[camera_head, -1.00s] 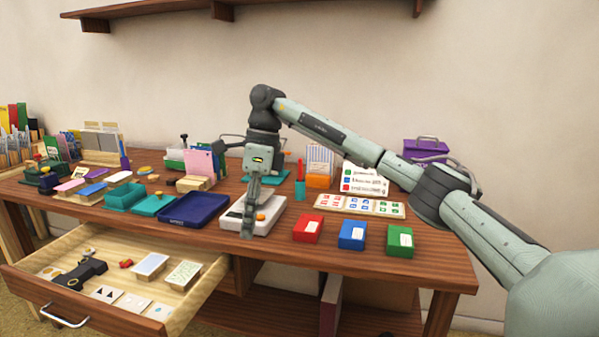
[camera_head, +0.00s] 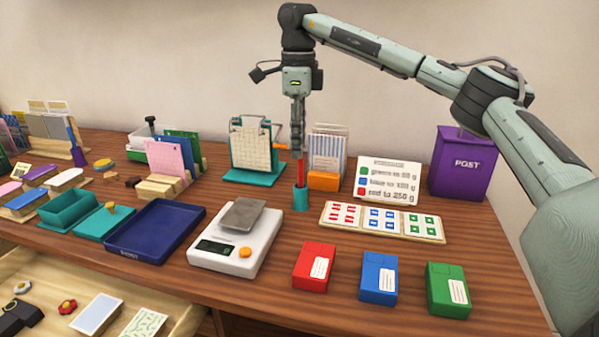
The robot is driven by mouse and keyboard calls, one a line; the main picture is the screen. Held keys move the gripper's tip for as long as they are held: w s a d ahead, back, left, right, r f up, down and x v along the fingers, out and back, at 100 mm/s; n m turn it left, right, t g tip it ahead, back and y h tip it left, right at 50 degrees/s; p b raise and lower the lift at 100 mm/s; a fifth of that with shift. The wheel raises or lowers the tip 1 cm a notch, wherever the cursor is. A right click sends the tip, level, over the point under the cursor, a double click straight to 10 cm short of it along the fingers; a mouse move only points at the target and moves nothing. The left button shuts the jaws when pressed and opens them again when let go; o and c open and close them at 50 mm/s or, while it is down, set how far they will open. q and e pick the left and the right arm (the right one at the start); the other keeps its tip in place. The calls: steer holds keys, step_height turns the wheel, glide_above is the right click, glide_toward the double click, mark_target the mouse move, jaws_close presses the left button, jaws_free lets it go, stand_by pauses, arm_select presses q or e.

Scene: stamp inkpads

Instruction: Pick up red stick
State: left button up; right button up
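The red stick (camera_head: 301,172) stands upright in a small teal cup (camera_head: 301,198) on the table, right of the scale. My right gripper (camera_head: 298,152) points straight down at the top of the stick, its fingers lined up with it. The fingers look close together, but at this size I cannot tell whether they are shut on the stick. The stick's upper end is hidden at the fingertips. My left gripper is not in view.
A white scale (camera_head: 228,256) and a dark blue tray (camera_head: 155,231) lie to the left. Red (camera_head: 314,266), blue (camera_head: 378,277) and green (camera_head: 448,290) boxes stand in front.

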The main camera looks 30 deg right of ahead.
mark_target(301, 173)
steer(key=shift+d+f, duration=0.1)
steer(key=shift+f, duration=0.35)
steer(key=f, duration=0.6)
steer(key=shift+s+f, duration=0.3)
steer(key=shift+f, duration=0.1)
steer(key=shift+c, duration=0.6)
jaws_close()
